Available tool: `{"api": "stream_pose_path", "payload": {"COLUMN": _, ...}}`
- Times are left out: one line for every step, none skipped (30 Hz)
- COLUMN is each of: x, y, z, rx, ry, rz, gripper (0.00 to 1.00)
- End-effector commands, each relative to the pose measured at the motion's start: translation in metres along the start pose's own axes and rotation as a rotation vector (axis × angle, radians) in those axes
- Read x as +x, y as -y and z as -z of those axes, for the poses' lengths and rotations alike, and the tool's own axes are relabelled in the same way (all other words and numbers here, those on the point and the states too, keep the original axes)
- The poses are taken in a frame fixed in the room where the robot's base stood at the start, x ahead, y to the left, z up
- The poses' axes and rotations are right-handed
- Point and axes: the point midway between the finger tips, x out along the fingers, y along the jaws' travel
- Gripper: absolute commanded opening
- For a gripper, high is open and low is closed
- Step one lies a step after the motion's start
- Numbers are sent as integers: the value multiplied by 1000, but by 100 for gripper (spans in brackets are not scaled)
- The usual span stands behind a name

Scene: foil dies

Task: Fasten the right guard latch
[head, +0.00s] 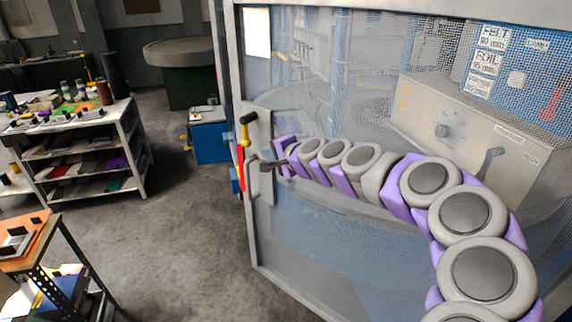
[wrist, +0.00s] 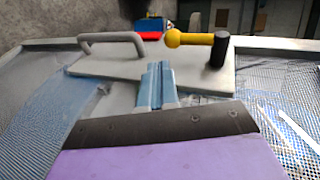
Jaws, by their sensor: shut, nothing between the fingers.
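The guard latch (head: 246,133) is a yellow lever with a black end on the left frame post of the mesh guard. In the wrist view the latch (wrist: 188,40) shows as a yellow ball and bar joined to an upright black cylinder. A grey bar handle (wrist: 112,40) sits beside it on the same pale plate (wrist: 105,65). My gripper (wrist: 157,68) is shut and empty, its fingers over the plate, below and between handle and latch, apart from the yellow ball. In the head view my gripper end is small and its fingertips are hard to make out.
The mesh guard panel (head: 330,225) fills the right side, with a beige machine (head: 465,125) behind it. A shelf unit (head: 90,150) stands at the left, a small orange-topped stand (head: 30,240) at the lower left. The grey floor (head: 185,225) between is clear.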

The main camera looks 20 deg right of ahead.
Motion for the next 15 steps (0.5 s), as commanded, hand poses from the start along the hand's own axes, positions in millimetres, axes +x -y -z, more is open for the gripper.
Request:
{"api": "stream_pose_path", "payload": {"x": -8, "y": -4, "z": 0, "rx": 2, "ry": 1, "rz": -2, "gripper": 0}}
{"api": "stream_pose_path", "payload": {"x": -13, "y": -5, "z": 0, "rx": 2, "ry": 0, "rz": -2, "gripper": 0}}
{"api": "stream_pose_path", "payload": {"x": -20, "y": -7, "z": 0, "rx": 1, "ry": -1, "rz": -1, "gripper": 0}}
{"api": "stream_pose_path", "payload": {"x": -24, "y": -9, "z": 0, "rx": 1, "ry": -1, "rz": -1, "gripper": 0}}
{"api": "stream_pose_path", "payload": {"x": -30, "y": -10, "z": 0, "rx": 1, "ry": 0, "rz": 0, "gripper": 0}}
{"api": "stream_pose_path", "payload": {"x": -35, "y": -12, "z": -2, "rx": 0, "ry": 1, "rz": 0, "gripper": 0}}
{"api": "stream_pose_path", "payload": {"x": -40, "y": -13, "z": -2, "rx": 0, "ry": 0, "rz": 1, "gripper": 0}}
{"api": "stream_pose_path", "payload": {"x": -43, "y": -14, "z": -2, "rx": -1, "ry": 0, "rz": 1, "gripper": 0}}
{"api": "stream_pose_path", "payload": {"x": -47, "y": -16, "z": -2, "rx": -1, "ry": -2, "rz": 1, "gripper": 0}}
{"api": "stream_pose_path", "payload": {"x": -49, "y": -18, "z": -2, "rx": 0, "ry": -2, "rz": 0, "gripper": 0}}
{"api": "stream_pose_path", "payload": {"x": -51, "y": -19, "z": -2, "rx": 0, "ry": -1, "rz": 0, "gripper": 0}}
{"api": "stream_pose_path", "payload": {"x": -54, "y": -20, "z": -2, "rx": 1, "ry": -1, "rz": -1, "gripper": 0}}
{"api": "stream_pose_path", "payload": {"x": -56, "y": -22, "z": -2, "rx": 1, "ry": 0, "rz": -1, "gripper": 0}}
{"api": "stream_pose_path", "payload": {"x": -58, "y": -22, "z": -2, "rx": 1, "ry": 1, "rz": -1, "gripper": 0}}
{"api": "stream_pose_path", "payload": {"x": -60, "y": -23, "z": -2, "rx": 1, "ry": 1, "rz": -2, "gripper": 0}}
